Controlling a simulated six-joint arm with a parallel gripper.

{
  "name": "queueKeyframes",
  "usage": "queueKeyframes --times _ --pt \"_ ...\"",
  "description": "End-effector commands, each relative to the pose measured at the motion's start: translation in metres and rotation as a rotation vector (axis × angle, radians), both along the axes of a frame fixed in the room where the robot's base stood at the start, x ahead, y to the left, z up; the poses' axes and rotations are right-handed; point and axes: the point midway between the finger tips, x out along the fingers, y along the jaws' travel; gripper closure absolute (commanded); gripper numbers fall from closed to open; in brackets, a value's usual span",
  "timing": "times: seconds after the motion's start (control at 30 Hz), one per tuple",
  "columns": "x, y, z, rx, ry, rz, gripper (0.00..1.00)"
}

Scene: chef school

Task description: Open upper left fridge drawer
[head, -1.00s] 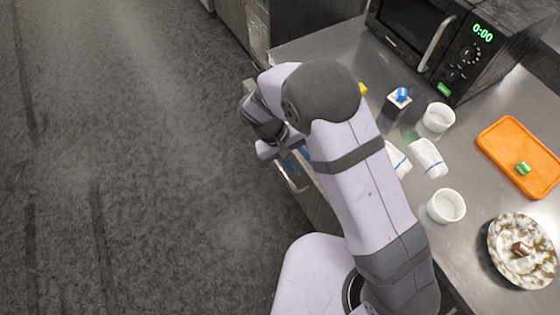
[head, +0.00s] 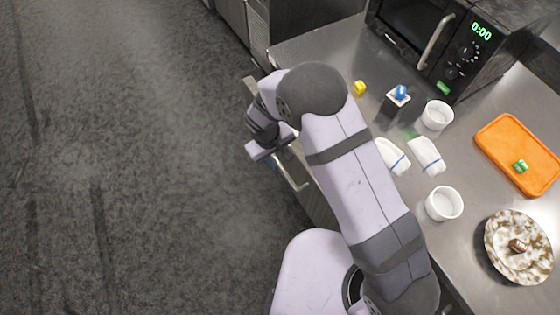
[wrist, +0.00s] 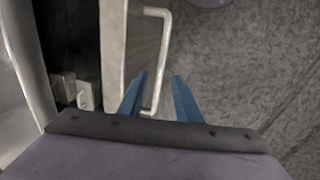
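In the wrist view, a pale bar handle (wrist: 164,50) stands out from a drawer front (wrist: 112,45). Dark space with small pale items shows behind that front, so the drawer stands partly open. My gripper (wrist: 158,88) is open, its two blue fingers apart, with the handle's near end between them; contact cannot be told. In the head view, my gripper (head: 268,158) is beside the counter front, its fingers mostly hidden by the wrist. A light front edge (head: 250,84) juts out past the wrist. Another bar handle (head: 292,177) shows on the nearer front.
The grey floor (head: 130,170) on the left is clear.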

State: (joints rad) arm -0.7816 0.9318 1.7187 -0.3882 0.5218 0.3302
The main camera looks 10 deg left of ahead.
Motion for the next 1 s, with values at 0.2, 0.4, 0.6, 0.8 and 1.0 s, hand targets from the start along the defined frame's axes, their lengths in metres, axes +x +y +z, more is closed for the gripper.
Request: queueKeyframes --times 0.2,0.4,0.6,0.8,1.0 --pt "0.003 -0.004 -0.023 -0.002 0.002 -0.001 0.69" --pt "0.005 -0.005 -0.036 -0.001 0.001 0.000 0.69" --pt "0.005 -0.005 -0.040 0.000 0.000 -0.001 0.69" --pt "0.005 -0.005 -0.040 0.000 0.000 -0.001 0.74" --pt "0.005 -0.005 -0.039 0.000 0.000 0.000 1.00"
